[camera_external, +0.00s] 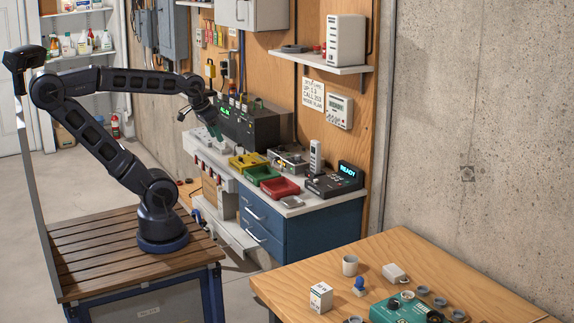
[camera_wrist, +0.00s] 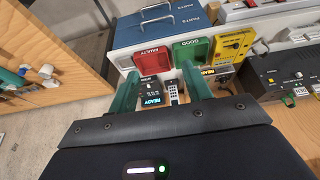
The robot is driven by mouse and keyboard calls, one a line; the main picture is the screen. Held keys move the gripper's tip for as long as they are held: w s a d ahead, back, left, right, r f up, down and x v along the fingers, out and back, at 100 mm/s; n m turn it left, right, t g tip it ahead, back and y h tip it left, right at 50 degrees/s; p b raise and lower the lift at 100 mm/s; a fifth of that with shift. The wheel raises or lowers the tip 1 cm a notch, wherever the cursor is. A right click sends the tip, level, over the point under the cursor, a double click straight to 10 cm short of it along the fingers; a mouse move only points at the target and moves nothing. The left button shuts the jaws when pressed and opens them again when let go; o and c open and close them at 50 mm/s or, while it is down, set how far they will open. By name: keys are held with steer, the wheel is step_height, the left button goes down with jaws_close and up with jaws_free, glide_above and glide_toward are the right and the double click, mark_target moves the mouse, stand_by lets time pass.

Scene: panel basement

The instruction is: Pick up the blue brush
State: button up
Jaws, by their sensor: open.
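A small upright blue object (camera_external: 359,286), possibly the blue brush, stands on the wooden table at the lower right of the external view. It is too small for me to be sure what it is. A small blue spot (camera_wrist: 22,71) on a wooden surface at the left of the wrist view may be the same thing. My gripper (camera_external: 213,131) is open over the far workbench, well away from that table. Its two green fingers (camera_wrist: 163,88) are spread in the wrist view, with no object held between them.
The wooden table also bears a white mug (camera_external: 350,265), a white box (camera_external: 320,296) and a teal device (camera_external: 400,308). A shelf (camera_external: 320,65) juts out above.

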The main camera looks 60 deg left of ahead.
steer(key=shift+w, duration=0.1)
steer(key=w+d+m, duration=0.6)
steer(key=w+d, duration=0.6)
steer(key=w, duration=0.1)
steer(key=w+d+f+m+g+h, duration=0.15)
steer(key=w+d, duration=0.25)
steer(key=d, duration=0.4)
steer(key=w+d+f+m, duration=0.2)
steer(key=w+d+m, duration=0.1)
steer(key=d, duration=0.5)
steer(key=m+g+h, duration=0.3)
steer(key=m+g, duration=0.1)
steer(key=m, duration=0.5)
glide_toward(360, 277)
step_height(360, 277, down, 2)
steer(key=shift+t, duration=0.25)
steer(key=x, duration=1)
steer(key=shift+s+d+f, duration=0.2)
steer(key=shift+d+f, duration=0.05)
steer(key=shift+d, duration=0.15)
jaws_close()
